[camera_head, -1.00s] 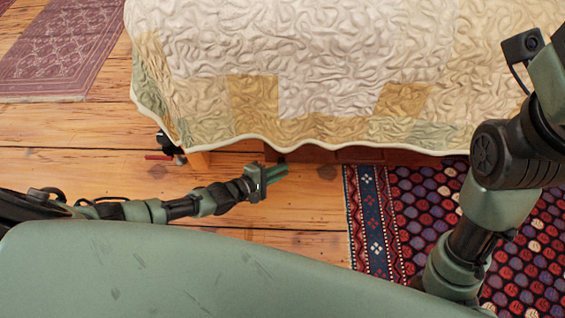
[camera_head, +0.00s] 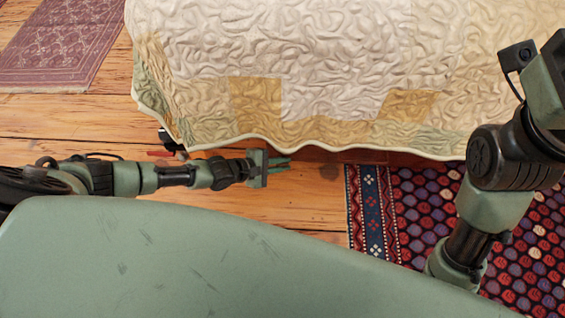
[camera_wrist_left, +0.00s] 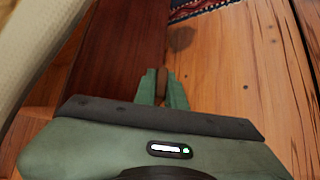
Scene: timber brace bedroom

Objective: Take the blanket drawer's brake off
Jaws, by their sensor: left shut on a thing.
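The blanket drawer seems to be the dark red-brown wooden front (camera_head: 345,156) low under the bed, mostly hidden by the quilt. It also shows in the left wrist view (camera_wrist_left: 122,45). My left gripper (camera_head: 284,162) is beside this front, just below the quilt's hem. In the left wrist view its fingers (camera_wrist_left: 162,76) are shut on a small brown piece (camera_wrist_left: 161,87); I cannot tell whether this is the brake. A small red part (camera_head: 158,154) sits by a black fitting (camera_head: 167,141) near the bed's left corner, partly behind my left arm. My right gripper is out of view.
A quilt (camera_head: 330,70) covers the bed and hangs over its edge. A patterned red and blue rug (camera_head: 372,215) lies at the right, and a faded rug (camera_head: 60,45) at the upper left. Bare plank floor (camera_head: 305,205) lies between them.

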